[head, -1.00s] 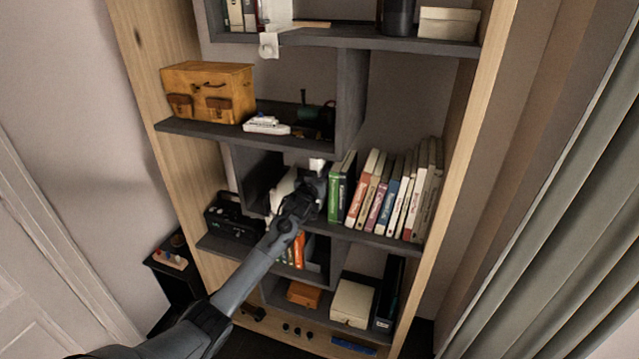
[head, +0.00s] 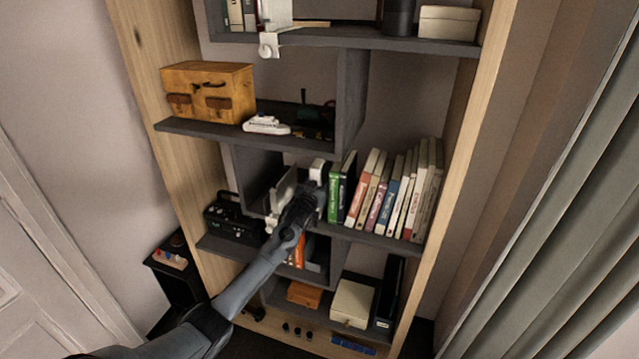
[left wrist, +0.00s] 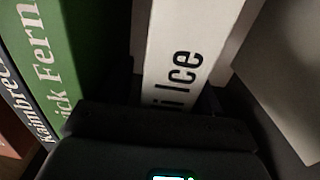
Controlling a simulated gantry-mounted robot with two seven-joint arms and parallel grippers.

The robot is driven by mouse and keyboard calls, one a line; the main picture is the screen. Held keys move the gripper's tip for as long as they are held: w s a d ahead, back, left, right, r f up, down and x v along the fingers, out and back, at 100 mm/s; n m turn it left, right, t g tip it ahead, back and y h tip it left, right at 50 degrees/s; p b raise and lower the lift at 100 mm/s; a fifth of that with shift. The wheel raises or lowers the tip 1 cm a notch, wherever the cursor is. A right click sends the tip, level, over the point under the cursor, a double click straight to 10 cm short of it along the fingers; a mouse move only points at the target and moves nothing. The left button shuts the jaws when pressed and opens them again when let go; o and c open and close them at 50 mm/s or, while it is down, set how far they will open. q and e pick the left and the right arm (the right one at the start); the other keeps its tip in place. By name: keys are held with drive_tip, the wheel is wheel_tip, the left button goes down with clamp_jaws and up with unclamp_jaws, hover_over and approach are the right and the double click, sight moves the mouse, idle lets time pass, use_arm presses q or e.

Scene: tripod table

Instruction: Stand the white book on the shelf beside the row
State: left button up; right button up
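The white book (head: 319,172) stands upright on the middle shelf (head: 345,233), at the left end of the row of books (head: 392,192), beside a green book (head: 334,192). In the left wrist view the white book's spine (left wrist: 180,45) faces me, with "Ice" partly readable and its lower part hidden. The green book (left wrist: 85,50) is to its left. My left gripper (head: 302,203) is close in front of the white book and covers part of it. Its fingers do not show clearly, so I cannot tell their opening. My right gripper is out of view.
A dark upright divider and a black device (head: 232,218) are further left. A shelf with a wooden case (head: 207,90) hangs above.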

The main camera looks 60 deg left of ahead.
use_arm(q)
drive_tip(key=shift+r, duration=0.1)
drive_tip(key=shift+s+d, duration=0.1)
drive_tip(key=v, duration=1.2)
drive_tip(key=s+d+f+m+g+h, duration=0.35)
drive_tip(key=d+f, duration=0.45)
drive_tip(key=d, duration=0.5)
drive_tip(key=s+d+f+m+g+h, duration=0.2)
drive_tip(key=s+d+f+h, duration=0.25)
drive_tip(key=d+f, duration=0.6)
drive_tip(key=s+d+r+m+g+h, duration=0.1)
drive_tip(key=s+d+m+g+h, duration=0.2)
drive_tip(key=s+d, duration=1.4)
drive_tip(key=shift+d+r+m+g+p, duration=0.35)
drive_tip(key=shift+d+m+g, duration=0.1)
drive_tip(key=shift+d+g, duration=0.75)
